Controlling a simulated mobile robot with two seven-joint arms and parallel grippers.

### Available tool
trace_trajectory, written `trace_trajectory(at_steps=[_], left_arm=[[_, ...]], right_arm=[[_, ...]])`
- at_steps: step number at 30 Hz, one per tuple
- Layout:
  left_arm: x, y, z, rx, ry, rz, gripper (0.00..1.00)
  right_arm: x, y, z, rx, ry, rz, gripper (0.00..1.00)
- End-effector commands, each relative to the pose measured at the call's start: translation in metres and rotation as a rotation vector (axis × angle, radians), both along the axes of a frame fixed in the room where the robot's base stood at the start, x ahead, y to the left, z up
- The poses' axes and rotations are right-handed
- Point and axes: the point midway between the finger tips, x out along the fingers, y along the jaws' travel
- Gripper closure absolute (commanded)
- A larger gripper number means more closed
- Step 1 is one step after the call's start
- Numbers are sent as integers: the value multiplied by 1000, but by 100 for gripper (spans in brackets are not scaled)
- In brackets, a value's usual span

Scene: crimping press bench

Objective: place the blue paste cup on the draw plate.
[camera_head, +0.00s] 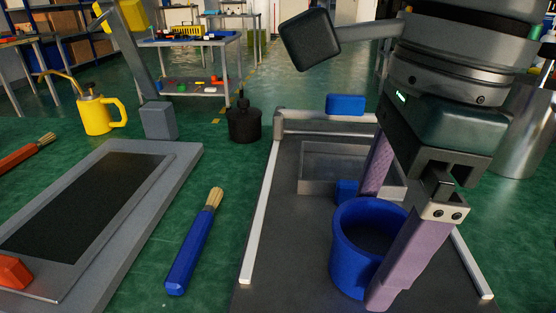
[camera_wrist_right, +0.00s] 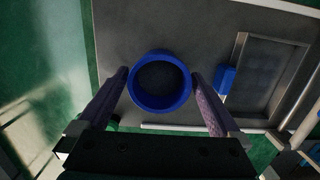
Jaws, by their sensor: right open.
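The blue paste cup (camera_head: 345,265) is round, open at the top and dark inside, and looks upright over a dark grey surface with pale side rails (camera_head: 262,215). My right gripper (camera_head: 378,245) is open, with one mauve finger on each side of the cup. In the right wrist view the cup (camera_wrist_right: 161,106) sits between the two fingertips (camera_wrist_right: 161,76); I cannot tell whether they touch it. The fingers hide part of the cup in the head view. I cannot tell for sure which surface is the draw plate. My left gripper is not in view.
A raised metal frame (camera_head: 318,186) with a small blue block (camera_head: 346,191) lies just behind the cup. A blue-handled brush (camera_head: 194,240) lies left of the rail. A grey slab (camera_head: 160,185), a yellow oil can (camera_head: 96,115) and a black bottle (camera_head: 244,124) stand further left.

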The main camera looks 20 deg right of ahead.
Motion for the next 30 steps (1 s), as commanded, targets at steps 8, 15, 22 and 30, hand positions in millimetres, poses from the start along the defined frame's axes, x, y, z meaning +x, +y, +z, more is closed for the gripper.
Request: trace_trajectory(at_steps=[8,15,22,30], left_arm=[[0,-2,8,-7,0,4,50],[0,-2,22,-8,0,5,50],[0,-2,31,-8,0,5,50],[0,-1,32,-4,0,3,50]], right_arm=[[0,-1,15,1,-2,0,0],[-2,-6,69,1,-6,0,0],[-6,-11,110,1,-4,-1,0],[-7,-12,123,1,-1,0,0]])
